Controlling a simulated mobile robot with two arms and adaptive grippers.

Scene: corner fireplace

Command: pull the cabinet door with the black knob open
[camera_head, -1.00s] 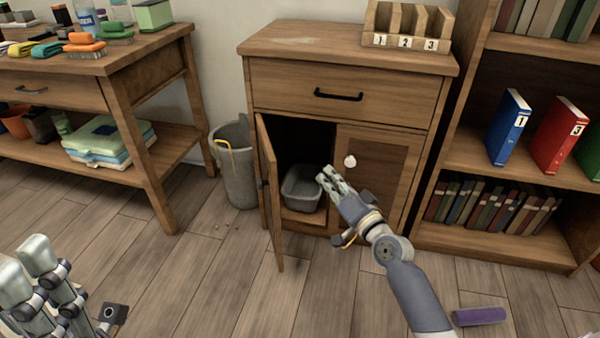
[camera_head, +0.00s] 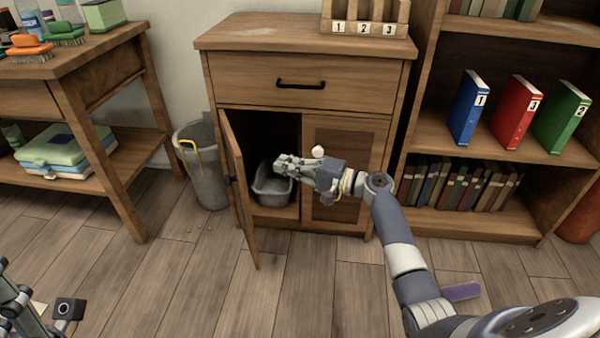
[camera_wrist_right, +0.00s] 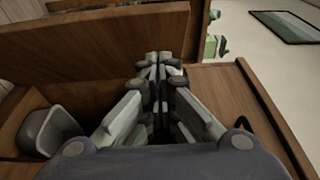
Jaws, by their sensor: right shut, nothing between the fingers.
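The wooden cabinet's left door (camera_head: 238,195) stands ajar, swung out toward me. A small black knob (camera_head: 231,179) shows at its free edge, on the outer face. My right gripper (camera_head: 279,164) is shut and empty, in front of the cabinet opening, pointing left toward the door's inner side. In the right wrist view, the shut fingertips (camera_wrist_right: 165,58) are in front of a wooden panel (camera_wrist_right: 100,45) that looks like this door; contact cannot be told. The right door, with a white knob (camera_head: 318,151), is closed. My left gripper (camera_head: 12,300) is partly cut off at lower left.
A grey bin (camera_head: 271,186) sits inside the cabinet; it also shows in the wrist view (camera_wrist_right: 48,130). A trash can (camera_head: 203,170) stands just left of the door. A bookshelf (camera_head: 470,222) is at right. A purple object (camera_head: 461,292) lies on the floor.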

